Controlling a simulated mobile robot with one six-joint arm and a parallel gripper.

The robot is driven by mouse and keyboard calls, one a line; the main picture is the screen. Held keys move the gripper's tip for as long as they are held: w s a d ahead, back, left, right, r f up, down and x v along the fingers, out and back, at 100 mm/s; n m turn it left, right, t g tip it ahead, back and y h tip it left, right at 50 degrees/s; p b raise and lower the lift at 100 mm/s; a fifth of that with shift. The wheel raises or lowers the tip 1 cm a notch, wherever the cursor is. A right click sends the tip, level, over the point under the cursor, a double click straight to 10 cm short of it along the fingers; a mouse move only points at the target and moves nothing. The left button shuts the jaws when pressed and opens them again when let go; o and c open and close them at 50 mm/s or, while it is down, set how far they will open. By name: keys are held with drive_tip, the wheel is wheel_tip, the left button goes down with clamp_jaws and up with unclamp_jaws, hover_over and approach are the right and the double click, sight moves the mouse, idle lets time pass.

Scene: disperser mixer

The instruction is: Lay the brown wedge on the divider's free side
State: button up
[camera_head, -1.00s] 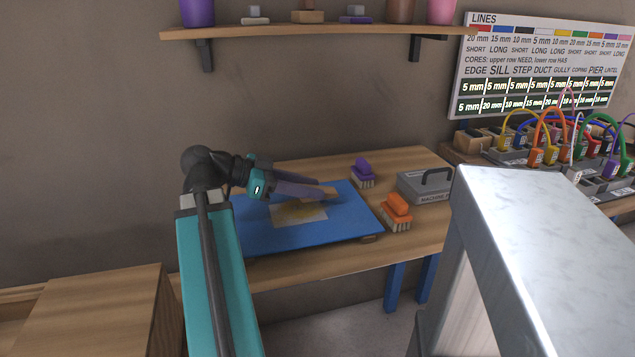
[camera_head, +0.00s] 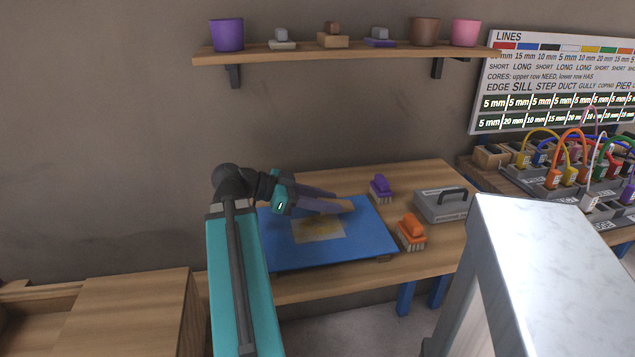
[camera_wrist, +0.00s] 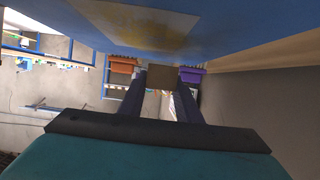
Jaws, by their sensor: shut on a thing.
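My gripper (camera_head: 340,207) is shut on a small brown block, which looks like the brown wedge (camera_head: 346,206). It holds the wedge over the upper right part of the blue mat (camera_head: 273,254). In the wrist view the wedge (camera_wrist: 160,77) sits between the two dark fingertips (camera_wrist: 160,82). Its exact shape and its gap to the mat are hard to tell. I cannot make out a divider in either view.
A purple brush (camera_head: 381,188), an orange brush (camera_head: 411,230) and a grey machine case (camera_head: 442,206) stand right of the mat. A pale patch (camera_head: 318,229) lies on the mat. A metal-topped stand (camera_head: 550,240) is at the right. A wooden cabinet (camera_head: 130,315) stands lower left.

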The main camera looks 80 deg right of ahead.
drive_tip(key=p, duration=0.5)
drive_tip(key=shift+d+p, duration=0.25)
drive_tip(key=shift+p, duration=0.15)
drive_tip(key=shift+w+d+f, duration=0.15)
drive_tip(key=shift+w+d, duration=0.1)
drive_tip(key=shift+d, duration=0.2)
drive_tip(key=shift+w+d+f+p, duration=0.25)
drive_tip(key=shift+w+d, duration=0.55)
drive_tip(key=shift+d, duration=1.1)
drive_tip(key=shift+w+d+f+p, duration=0.2)
drive_tip(key=shift+w+d, duration=0.55)
drive_tip(key=shift+d, duration=1.2)
drive_tip(key=shift+w+d+f+p, duration=0.2)
drive_tip(key=shift+w+d, duration=0.6)
drive_tip(key=shift+d, duration=1.1)
drive_tip(key=shift+f+p, duration=0.4)
drive_tip(key=shift+f, duration=1.3)
drive_tip(key=shift+f, duration=0.15)
drive_tip(key=o, duration=0.8)
drive_tip(key=shift+c, duration=0.2)
